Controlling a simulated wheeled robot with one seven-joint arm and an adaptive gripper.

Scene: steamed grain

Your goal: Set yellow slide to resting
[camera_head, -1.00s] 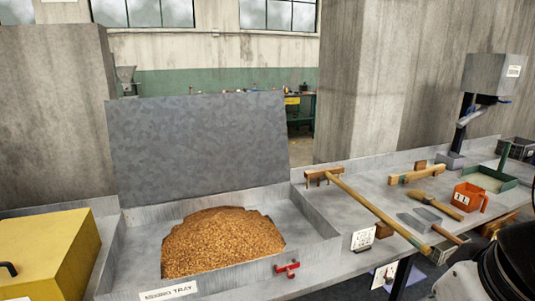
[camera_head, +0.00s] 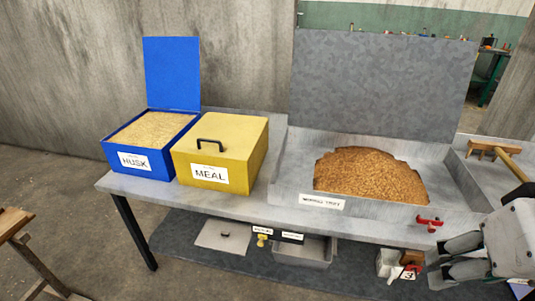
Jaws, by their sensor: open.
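A small yellow knob (camera_head: 262,240) shows at the table's front edge, below the yellow box. It looks like the yellow slide, beside small white labels on a dark strip (camera_head: 290,236). The label words are too small to read, so its setting cannot be told. My gripper (camera_head: 432,268) is at the lower right, in front of the table and well to the right of the knob. It is open, its two grey fingers pointing left, with nothing seen between them.
A blue HUSK bin (camera_head: 150,166) with raised lid and a closed yellow MEAL box (camera_head: 243,165) stand on the table's left. A tray (camera_head: 345,206) of brown grain is at right, with a red handle (camera_head: 430,223). Below are a grey bin (camera_head: 316,252) and a shelf.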

